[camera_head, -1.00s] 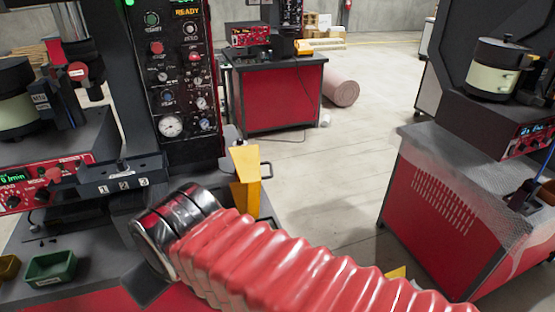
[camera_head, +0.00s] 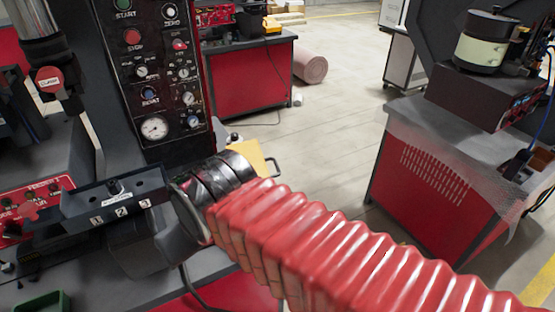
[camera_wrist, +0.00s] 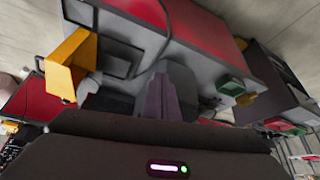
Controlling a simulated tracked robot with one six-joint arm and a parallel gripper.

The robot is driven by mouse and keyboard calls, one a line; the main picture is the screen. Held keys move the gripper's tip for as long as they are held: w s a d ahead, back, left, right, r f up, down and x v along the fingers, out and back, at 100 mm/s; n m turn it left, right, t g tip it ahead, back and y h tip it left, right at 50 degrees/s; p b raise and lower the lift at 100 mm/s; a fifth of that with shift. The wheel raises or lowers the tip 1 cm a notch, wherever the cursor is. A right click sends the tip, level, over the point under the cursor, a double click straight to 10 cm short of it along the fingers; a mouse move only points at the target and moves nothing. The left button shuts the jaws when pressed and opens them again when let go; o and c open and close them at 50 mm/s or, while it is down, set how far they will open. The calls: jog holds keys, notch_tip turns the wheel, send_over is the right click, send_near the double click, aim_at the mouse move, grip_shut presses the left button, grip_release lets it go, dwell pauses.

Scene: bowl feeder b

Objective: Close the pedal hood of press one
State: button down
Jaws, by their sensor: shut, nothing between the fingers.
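A yellow angled plate, which looks like the pedal hood (camera_head: 256,157), shows beside press one's control panel, partly hidden behind my arm's dark wrist. In the wrist view the yellow hood (camera_wrist: 70,62) stands at the left, tilted out from a grey and red body, with a grey rounded part beside it. I cannot tell how far open it is. My gripper (camera_wrist: 164,80) shows in the wrist view as grey-purple fingers, shut and empty. It is right of the hood and apart from it in the picture. In the head view my gripper is hidden behind my arm.
Press one's control panel (camera_head: 160,80) rises at the left, with a numbered grey rail (camera_head: 115,200) below it. A green tray (camera_head: 42,302) lies at lower left. A red-sided bench (camera_head: 440,180) stands right. Clear floor (camera_head: 320,130) lies between the machines.

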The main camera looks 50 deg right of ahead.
jog(key=shift+w+d, duration=0.1)
dwell(0.3)
jog(key=w+d+m+y, duration=0.1)
jog(key=w+d, duration=0.2)
jog(key=d, duration=0.6)
jog(key=w+d+m, duration=0.1)
jog(key=w+d, duration=0.2)
jog(key=d, duration=0.6)
jog(key=w+d+m+y, duration=0.1)
jog(key=w+d+m, duration=0.1)
jog(key=d, duration=0.7)
jog(key=shift+w+d+f+y, duration=0.3)
jog(key=shift+w+d+f, duration=0.1)
jog(key=shift+w, duration=0.2)
jog(key=m+t, duration=0.1)
jog(key=t, duration=0.1)
send_near(275, 162)
notch_tip(275, 162, up, 3)
jog(key=s+a, duration=0.2)
jog(key=shift+s+a+r, duration=0.15)
jog(key=shift+a+r, duration=0.05)
jog(key=shift+r, duration=0.05)
jog(key=shift+x, duration=5.1)
jog(key=shift+s, duration=0.15)
